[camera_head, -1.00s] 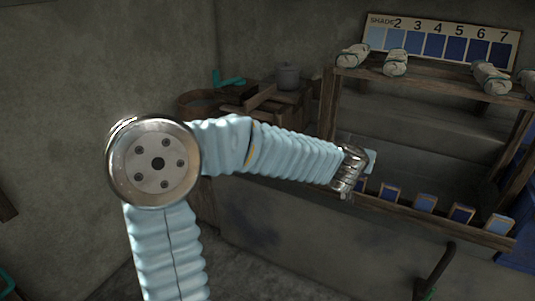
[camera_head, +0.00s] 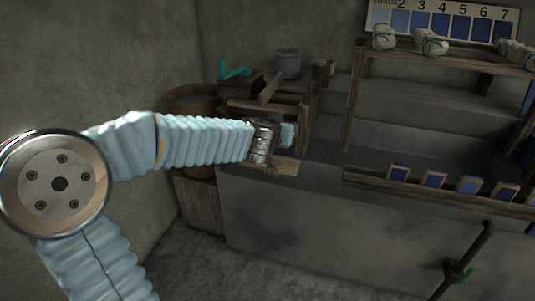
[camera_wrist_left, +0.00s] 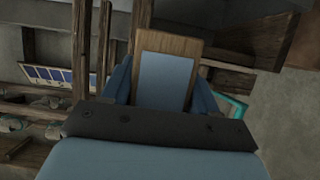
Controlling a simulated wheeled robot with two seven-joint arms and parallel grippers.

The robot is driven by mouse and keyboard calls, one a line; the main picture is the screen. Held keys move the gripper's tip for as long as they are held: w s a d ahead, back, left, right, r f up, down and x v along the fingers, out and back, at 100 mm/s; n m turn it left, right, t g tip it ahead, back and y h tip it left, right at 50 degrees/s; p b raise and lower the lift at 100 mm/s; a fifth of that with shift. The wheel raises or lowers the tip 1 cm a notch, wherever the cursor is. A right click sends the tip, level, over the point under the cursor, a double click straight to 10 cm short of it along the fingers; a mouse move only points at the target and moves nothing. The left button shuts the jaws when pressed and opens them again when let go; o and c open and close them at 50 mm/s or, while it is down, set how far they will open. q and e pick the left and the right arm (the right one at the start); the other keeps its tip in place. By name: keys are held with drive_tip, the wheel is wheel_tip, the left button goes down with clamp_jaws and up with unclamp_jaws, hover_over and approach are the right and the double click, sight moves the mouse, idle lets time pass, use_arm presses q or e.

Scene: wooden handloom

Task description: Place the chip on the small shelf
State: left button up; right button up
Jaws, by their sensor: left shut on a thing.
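My left gripper (camera_head: 284,137) is shut on the chip (camera_head: 288,134), a small tile with a light blue face. In the left wrist view, the chip (camera_wrist_left: 165,75) shows its blue face and wooden edge between the two blue fingers of the left gripper (camera_wrist_left: 163,88). In the head view the gripper holds it in front of a wooden frame, left of the long bench. A light wooden board (camera_head: 284,166), possibly the small shelf, shows just below the gripper. I cannot tell the gap between chip and board. My right gripper is not in view.
A slotted rail (camera_head: 430,192) with several blue chips runs along the bench at right. A numbered shade chart (camera_head: 440,22) and yarn bundles (camera_head: 430,42) are on the rack above. A bucket (camera_head: 288,63) and a barrel (camera_head: 190,105) stand near the gripper.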

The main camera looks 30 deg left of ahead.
use_arm(q)
drive_tip(key=w+a+f+b, duration=0.1)
drive_tip(key=f, duration=0.1)
drive_tip(key=w+a+f+b, duration=0.3)
drive_tip(key=a+f+b, duration=0.1)
drive_tip(key=shift+w+a+f, duration=0.15)
drive_tip(key=shift+w+f, duration=0.2)
drive_tip(key=shift+f, duration=0.05)
drive_tip(key=f+b, duration=0.1)
drive_tip(key=f, duration=0.1)
drive_tip(key=f+b, duration=0.1)
drive_tip(key=b, duration=0.1)
drive_tip(key=shift+w+a+f, duration=0.2)
drive_tip(key=shift+f, duration=0.15)
drive_tip(key=shift+r, duration=0.15)
drive_tip(key=shift+f, duration=0.2)
drive_tip(key=o, duration=1)
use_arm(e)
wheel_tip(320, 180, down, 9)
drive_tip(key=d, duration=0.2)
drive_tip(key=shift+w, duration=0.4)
use_arm(q)
drive_tip(key=shift+r, duration=0.15)
